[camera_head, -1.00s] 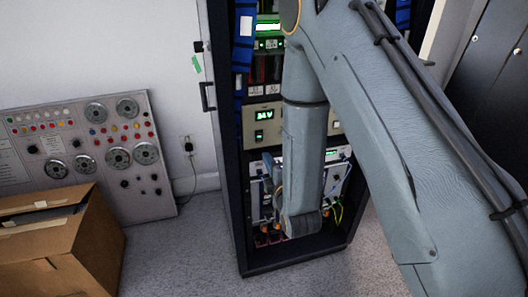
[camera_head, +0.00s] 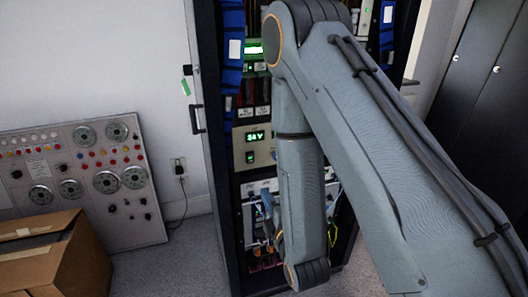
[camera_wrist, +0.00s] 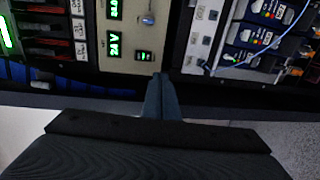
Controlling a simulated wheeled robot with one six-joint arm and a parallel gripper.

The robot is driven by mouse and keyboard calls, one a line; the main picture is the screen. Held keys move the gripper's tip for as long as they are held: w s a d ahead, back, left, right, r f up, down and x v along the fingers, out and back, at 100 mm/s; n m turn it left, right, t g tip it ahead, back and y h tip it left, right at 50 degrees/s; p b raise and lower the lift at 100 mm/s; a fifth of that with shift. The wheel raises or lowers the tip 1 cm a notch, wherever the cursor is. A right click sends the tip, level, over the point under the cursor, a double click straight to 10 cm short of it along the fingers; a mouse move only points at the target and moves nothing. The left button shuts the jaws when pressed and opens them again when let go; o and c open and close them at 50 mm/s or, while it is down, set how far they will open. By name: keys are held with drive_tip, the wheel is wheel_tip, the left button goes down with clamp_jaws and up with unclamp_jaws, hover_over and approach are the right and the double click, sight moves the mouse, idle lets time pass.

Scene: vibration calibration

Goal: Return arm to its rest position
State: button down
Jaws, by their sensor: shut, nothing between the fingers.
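My gripper (camera_wrist: 160,82) shows in the wrist view as two slim grey-blue fingers lying together, shut and empty. It is in front of the rack, with its tips over the lower edge of the beige panel, which has green 24 V displays (camera_wrist: 114,42). I cannot tell whether the tips touch the panel. In the head view my arm bends down in front of the equipment rack (camera_head: 212,150) and hides much of its middle. The gripper itself is mostly hidden behind the arm there.
A grey control panel (camera_head: 70,195) with dials leans against the wall at left. A wall outlet (camera_head: 178,166) has a black cord. Dark cabinets (camera_head: 480,100) stand at right. Some floor is clear between box and rack.

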drive_tip(key=s+d+m+g+h+p, duration=0.1)
drive_tip(key=d+m+g+h, duration=0.3)
drive_tip(key=d+m+g, duration=0.6)
drive_tip(key=s+d+r+m+g, duration=0.2)
drive_tip(key=s+m, duration=0.1)
drive_tip(key=s, duration=0.3)
drive_tip(key=s+d+r+m+g, duration=0.2)
drive_tip(key=s+d+r+m, duration=0.1)
drive_tip(key=s, duration=0.3)
drive_tip(key=s+d+r+m+g+h+p, duration=0.1)
drive_tip(key=s+d+r+m+g, duration=0.1)
drive_tip(key=s+m, duration=0.3)
drive_tip(key=shift+s+d+r, duration=0.35)
drive_tip(key=shift+s+r, duration=0.3)
drive_tip(key=shift+s, duration=0.4)
